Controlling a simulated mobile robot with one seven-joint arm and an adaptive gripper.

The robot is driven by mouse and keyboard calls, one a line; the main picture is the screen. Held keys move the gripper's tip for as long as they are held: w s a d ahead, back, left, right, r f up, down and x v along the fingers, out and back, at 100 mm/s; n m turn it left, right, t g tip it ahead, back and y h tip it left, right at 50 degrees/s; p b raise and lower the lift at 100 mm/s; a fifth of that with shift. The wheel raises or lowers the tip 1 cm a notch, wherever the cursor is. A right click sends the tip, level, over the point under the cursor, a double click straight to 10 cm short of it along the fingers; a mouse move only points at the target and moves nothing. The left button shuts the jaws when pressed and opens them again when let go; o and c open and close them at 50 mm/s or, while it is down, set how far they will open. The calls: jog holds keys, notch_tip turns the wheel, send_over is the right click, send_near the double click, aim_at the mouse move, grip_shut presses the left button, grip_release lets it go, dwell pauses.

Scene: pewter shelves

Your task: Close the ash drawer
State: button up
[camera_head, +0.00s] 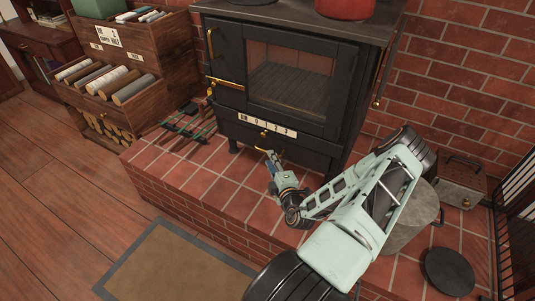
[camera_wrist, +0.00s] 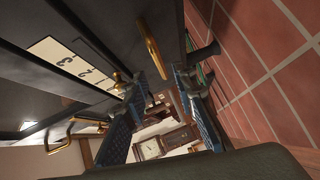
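The black stove (camera_head: 300,30) stands on a brick hearth. Its ash drawer (camera_head: 308,158) is the low dark front panel below the numbered strip (camera_head: 266,126). I cannot tell how far it stands out. A brass bar handle (camera_wrist: 151,42) lies just beyond my fingertips in the wrist view. My gripper (camera_head: 271,162) is low in front of the drawer, close to its front. In the wrist view, my gripper (camera_wrist: 160,80) has its two blue-padded fingers apart, with nothing between them. Whether a finger touches the handle or drawer is unclear.
A wooden log rack (camera_head: 118,95) stands left of the hearth. Fire tools (camera_head: 188,127) lie on the hearth left of the stove. A grey bucket (camera_head: 412,225), a metal box (camera_head: 461,183) and a round dark lid (camera_head: 447,271) are on the right. The front hearth tiles (camera_head: 215,180) are clear.

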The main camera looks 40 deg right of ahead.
jog(key=v, duration=0.5)
jog(key=shift+s, duration=0.1)
jog(key=shift+a, duration=0.1)
dwell(0.3)
